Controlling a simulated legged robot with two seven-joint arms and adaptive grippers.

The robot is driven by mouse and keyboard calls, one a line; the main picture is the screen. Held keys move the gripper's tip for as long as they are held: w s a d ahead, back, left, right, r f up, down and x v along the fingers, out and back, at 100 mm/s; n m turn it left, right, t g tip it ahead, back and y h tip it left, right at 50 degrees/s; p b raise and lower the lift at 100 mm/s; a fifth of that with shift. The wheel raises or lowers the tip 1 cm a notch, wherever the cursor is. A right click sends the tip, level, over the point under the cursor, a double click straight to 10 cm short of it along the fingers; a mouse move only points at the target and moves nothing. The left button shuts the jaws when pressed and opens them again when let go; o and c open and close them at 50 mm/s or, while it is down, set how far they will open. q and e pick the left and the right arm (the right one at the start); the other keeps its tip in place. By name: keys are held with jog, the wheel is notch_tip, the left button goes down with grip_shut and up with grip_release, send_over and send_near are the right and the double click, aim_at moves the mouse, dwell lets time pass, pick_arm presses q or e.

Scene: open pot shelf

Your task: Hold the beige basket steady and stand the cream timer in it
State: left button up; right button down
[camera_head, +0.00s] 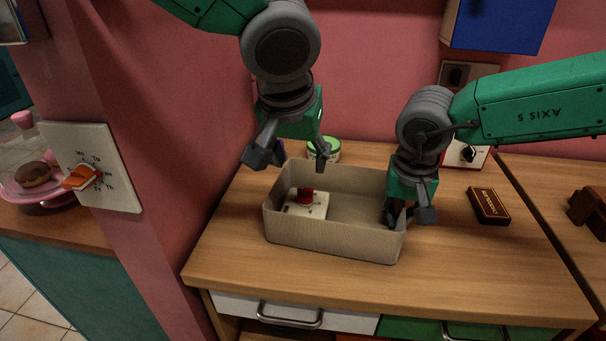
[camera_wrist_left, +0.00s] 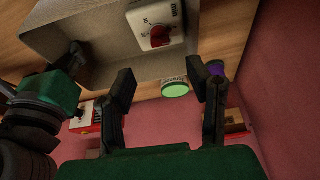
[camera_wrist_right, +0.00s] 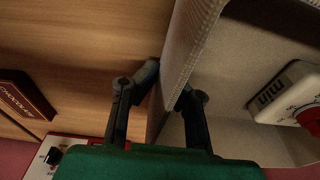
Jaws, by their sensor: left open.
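The beige basket (camera_head: 333,241) stands on the wooden counter. The cream timer (camera_head: 308,211), with its red knob on top, is inside the basket at its left end, dial facing up. It also shows in the left wrist view (camera_wrist_left: 157,15) and the right wrist view (camera_wrist_right: 283,88). My left gripper (camera_head: 290,161) is open and empty above the basket's back left corner, apart from the timer. My right gripper (camera_head: 406,213) is shut on the basket's right wall, one finger inside and one outside, as the right wrist view (camera_wrist_right: 172,90) shows.
A green-lidded jar (camera_head: 324,148) stands behind the basket. A dark chocolate box (camera_head: 488,205) lies to the right of it. A white and red dial box (camera_head: 464,154) is at the back wall. A pink wall bounds the left side. The counter front is clear.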

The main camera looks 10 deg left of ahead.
pick_arm(q)
jog(key=shift+v, duration=0.85)
pick_arm(e)
jog(key=c, duration=1.6)
grip_release()
jog(key=shift+c, duration=0.2)
